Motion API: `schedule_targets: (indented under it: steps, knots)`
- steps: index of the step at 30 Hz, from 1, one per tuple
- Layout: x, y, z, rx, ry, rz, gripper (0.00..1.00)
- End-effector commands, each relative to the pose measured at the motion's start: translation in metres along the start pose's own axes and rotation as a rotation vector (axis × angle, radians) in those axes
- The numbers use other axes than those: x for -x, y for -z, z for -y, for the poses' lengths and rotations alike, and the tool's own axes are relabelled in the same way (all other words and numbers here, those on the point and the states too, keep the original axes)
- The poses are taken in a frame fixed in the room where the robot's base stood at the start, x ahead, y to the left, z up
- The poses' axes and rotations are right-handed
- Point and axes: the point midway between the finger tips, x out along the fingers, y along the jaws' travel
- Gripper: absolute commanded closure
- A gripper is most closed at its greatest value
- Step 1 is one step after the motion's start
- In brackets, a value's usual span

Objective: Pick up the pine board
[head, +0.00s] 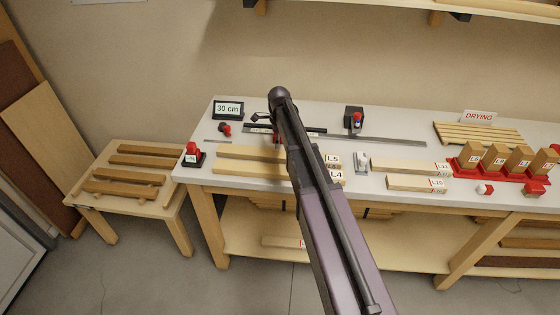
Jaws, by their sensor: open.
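Several pale boards that look like pine lie on the grey-white bench top (365,203). A far board (245,153) and a near board (235,168) lie side by side at the left, running behind my arm. Tags L5 (333,160) and L4 (336,175) show just right of the arm, apparently at their ends. Two more pale boards (400,165) (410,182) lie to the right with small tags. I cannot tell which one is the pine board. My gripper (262,118) is open, mostly hidden behind my arm, near the bench's back left, beyond the boards.
A 30 cm sign (228,109) and a metal rail (385,140) are at the back. A red rack (500,170) with upright blocks and a DRYING sign (479,117) stand right. A low table (130,195) with brown boards stands left. A shelf (400,8) hangs above.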

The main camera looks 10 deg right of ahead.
Motion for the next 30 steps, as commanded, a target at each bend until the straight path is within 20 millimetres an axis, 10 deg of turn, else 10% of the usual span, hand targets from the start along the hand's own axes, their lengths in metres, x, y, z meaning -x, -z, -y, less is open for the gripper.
schedule_targets:
  steps: [30]
  knots:
    - [-0.031,-0.001,0.000,0.000,0.000,0.000,0.00]
